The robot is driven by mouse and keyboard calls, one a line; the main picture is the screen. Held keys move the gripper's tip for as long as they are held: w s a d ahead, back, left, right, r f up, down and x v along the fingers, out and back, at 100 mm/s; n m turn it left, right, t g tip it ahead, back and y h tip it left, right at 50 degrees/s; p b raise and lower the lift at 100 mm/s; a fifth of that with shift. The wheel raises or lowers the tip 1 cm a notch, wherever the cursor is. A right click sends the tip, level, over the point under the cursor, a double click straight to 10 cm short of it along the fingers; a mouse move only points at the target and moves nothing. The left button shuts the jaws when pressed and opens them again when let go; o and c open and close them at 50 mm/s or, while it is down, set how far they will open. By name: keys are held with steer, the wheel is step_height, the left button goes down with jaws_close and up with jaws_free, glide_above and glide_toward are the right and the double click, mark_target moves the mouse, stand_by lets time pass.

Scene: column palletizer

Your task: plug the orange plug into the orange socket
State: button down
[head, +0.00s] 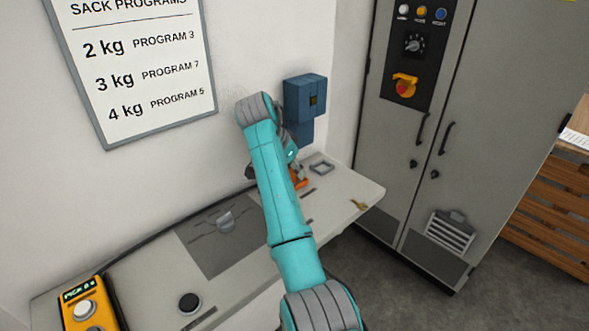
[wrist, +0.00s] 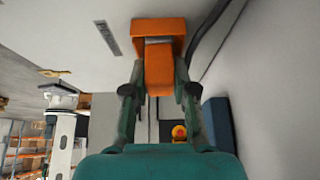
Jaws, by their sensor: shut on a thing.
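An orange plug (wrist: 158,72) sits between the two fingers of my gripper (wrist: 159,90) in the wrist view. The gripper is shut on it. A wider orange block (wrist: 158,25), which looks like the orange socket, lies directly beyond the plug's far end against the pale bench surface. A grey band shows between the two. I cannot tell whether the plug is inside the socket or only lined up in front of it. In the head view my arm hides most of the gripper, and only a bit of orange (head: 299,179) shows beside it above the bench.
A blue box (head: 304,97) is on the wall beside my gripper. A grey cabinet (head: 480,120) stands at the right. A dark cable (wrist: 207,38) runs along the wall.

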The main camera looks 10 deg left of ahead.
steer(key=c, duration=0.9)
jaws_free()
steer(key=shift+o, duration=0.2)
